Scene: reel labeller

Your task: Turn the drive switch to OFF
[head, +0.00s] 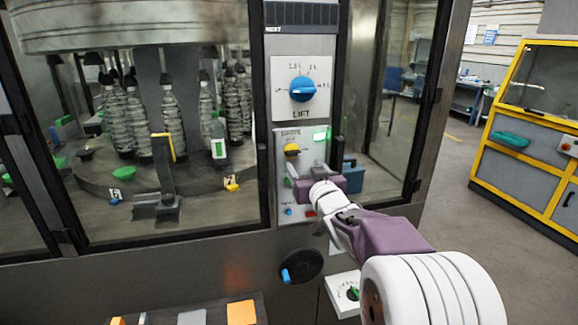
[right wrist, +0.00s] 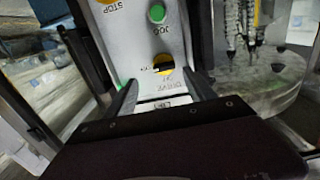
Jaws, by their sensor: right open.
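The drive switch is a yellow knob (head: 292,149) with a dark bar, near the top of the lower control panel (head: 283,136). In the right wrist view the yellow knob (right wrist: 163,64) sits just beyond my fingertips, with the DRIVE lettering beside it upside down. Its bar lies roughly level in that view; I cannot read which marking it points to. My right gripper (head: 312,188) is in front of the lower panel, below and right of the knob in the head view. Its fingers (right wrist: 163,86) are open, one on each side, with nothing between them. My left gripper is not in view.
A blue LIFT knob (head: 302,89) is above. A green JOG button (right wrist: 157,13) and a STOP control are near the drive switch. A black dial with a blue handle (head: 300,266) is below. Glass windows flank the panel, with bottles behind the left one. A yellow-framed cabinet (head: 520,140) stands right.

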